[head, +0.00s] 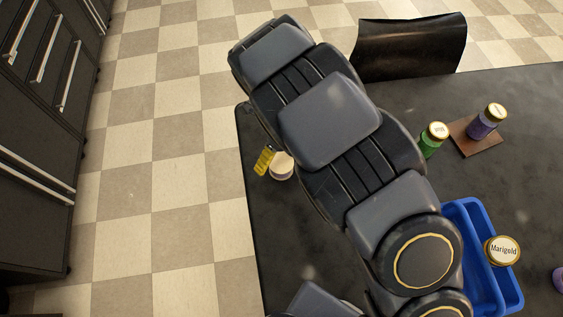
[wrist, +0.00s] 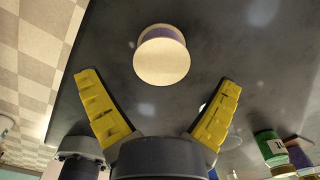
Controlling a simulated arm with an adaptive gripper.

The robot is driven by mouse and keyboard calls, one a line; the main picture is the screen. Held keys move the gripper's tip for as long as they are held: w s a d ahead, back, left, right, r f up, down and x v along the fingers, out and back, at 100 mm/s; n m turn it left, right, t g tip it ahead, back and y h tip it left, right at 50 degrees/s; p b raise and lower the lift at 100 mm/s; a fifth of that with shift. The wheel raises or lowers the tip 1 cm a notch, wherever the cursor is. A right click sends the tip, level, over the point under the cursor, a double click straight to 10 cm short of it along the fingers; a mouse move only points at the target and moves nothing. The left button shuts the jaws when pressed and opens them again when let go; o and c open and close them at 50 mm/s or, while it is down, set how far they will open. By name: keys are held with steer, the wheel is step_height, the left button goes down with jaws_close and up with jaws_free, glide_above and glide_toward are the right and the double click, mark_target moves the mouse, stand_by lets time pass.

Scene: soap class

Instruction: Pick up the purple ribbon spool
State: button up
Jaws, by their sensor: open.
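The purple ribbon spool (wrist: 162,55) stands on the dark table, with a pale round end facing the camera and a purple band behind it. In the head view its pale top (head: 281,166) shows near the table's left edge, partly hidden by my arm. My gripper (wrist: 159,82) is open, its two yellow fingers spread wide and empty. In the wrist view the spool lies just beyond the fingertips, between their lines and apart from both. In the head view one yellow finger (head: 264,160) shows just left of the spool; the rest is hidden behind my arm.
A green jar (head: 433,139) and a purple jar (head: 487,121) on a brown board (head: 468,145) stand at the right. A blue divided tray (head: 468,213) and a jar labelled Marigold (head: 502,250) are nearer. A black chair (head: 410,48) is behind the table. The table around the spool is clear.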

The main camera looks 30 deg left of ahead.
mark_target(281, 161)
step_height(281, 161, down, 5)
steer(key=shift+w+r, duration=0.1)
steer(key=c, duration=1.1)
